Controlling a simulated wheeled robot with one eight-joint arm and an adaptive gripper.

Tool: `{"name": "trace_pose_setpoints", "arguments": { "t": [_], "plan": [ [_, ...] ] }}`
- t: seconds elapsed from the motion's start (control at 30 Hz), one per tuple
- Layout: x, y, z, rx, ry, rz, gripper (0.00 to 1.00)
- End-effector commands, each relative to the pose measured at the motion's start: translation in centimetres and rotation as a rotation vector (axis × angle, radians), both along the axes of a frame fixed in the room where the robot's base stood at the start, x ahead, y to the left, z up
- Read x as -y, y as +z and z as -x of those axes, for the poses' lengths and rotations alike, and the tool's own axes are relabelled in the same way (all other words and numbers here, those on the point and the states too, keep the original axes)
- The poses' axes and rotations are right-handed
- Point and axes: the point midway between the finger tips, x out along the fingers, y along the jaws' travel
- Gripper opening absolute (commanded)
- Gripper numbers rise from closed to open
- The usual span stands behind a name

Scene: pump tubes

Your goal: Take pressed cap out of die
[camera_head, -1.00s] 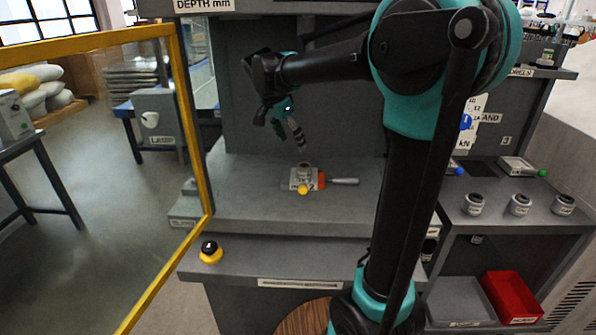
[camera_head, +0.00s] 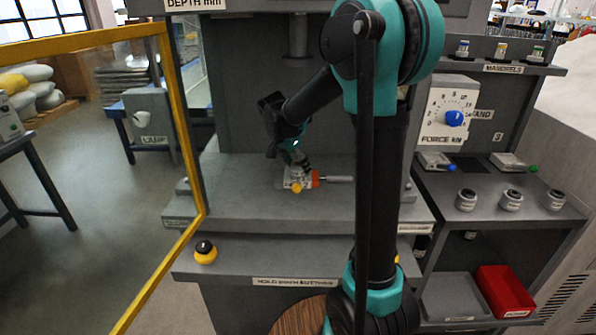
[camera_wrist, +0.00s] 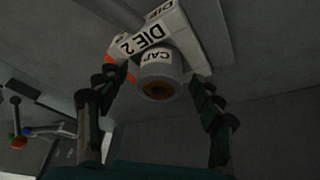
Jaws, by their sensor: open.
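The die (camera_head: 287,184), a pale block with a yellow knob, an orange part and a grey handle, sits on the press bed. In the wrist view the die (camera_wrist: 148,36) reads "DIE 2". The cap (camera_wrist: 160,72), a pale round piece labelled "CAP" with a brown-orange centre, sits at the die. My gripper (camera_head: 295,163) is low over the die, tilted. In the wrist view my gripper (camera_wrist: 156,82) is open, one finger on each side of the cap, with visible gaps. In the head view the gripper largely hides the cap.
A press ram (camera_head: 298,38) hangs above the bed behind my gripper. A yellow-framed guard (camera_head: 185,110) stands to the left. A force dial panel (camera_head: 449,112), several pale round pieces and a red bin (camera_head: 504,291) are on the right. The bed around the die is clear.

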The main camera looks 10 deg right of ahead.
Motion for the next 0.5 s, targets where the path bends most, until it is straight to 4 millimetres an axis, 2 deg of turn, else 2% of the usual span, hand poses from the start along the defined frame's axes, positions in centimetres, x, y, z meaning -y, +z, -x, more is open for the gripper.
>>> {"name": "trace_pose_setpoints", "arguments": {
  "t": [0.1,0.33,0.5],
  "plan": [
    [0.24,-0.68,-0.13,0.0,0.0,0.0,0.67],
    [0.26,-0.75,-0.14,0.0,0.0,0.0,0.66],
    [0.26,-0.74,-0.12,0.0,0.0,0.0,0.45]
  ]
}}
